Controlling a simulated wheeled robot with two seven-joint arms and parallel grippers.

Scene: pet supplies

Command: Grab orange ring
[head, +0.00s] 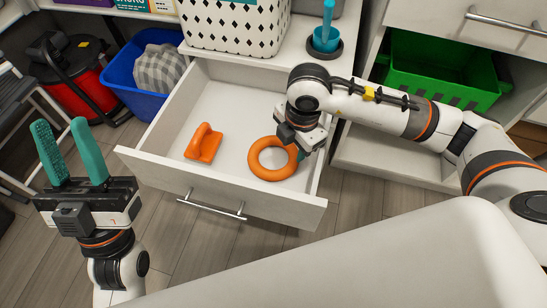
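The orange ring (255,165) lies flat in the open white drawer (228,92), right of its middle. My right gripper (301,152) reaches down into the drawer at the ring's right edge and covers part of that edge. Its fingers are mostly hidden behind its own body, so I cannot tell whether they are around the ring or only beside it. My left gripper (60,123) is open and empty, pointing up outside the drawer at the left.
An orange brush-like object (204,143) lies in the drawer left of the ring. The drawer's front panel has a metal handle (212,207). A blue bin (124,73) with a grey checked item stands behind left. A green crate (440,66) sits on a shelf at right.

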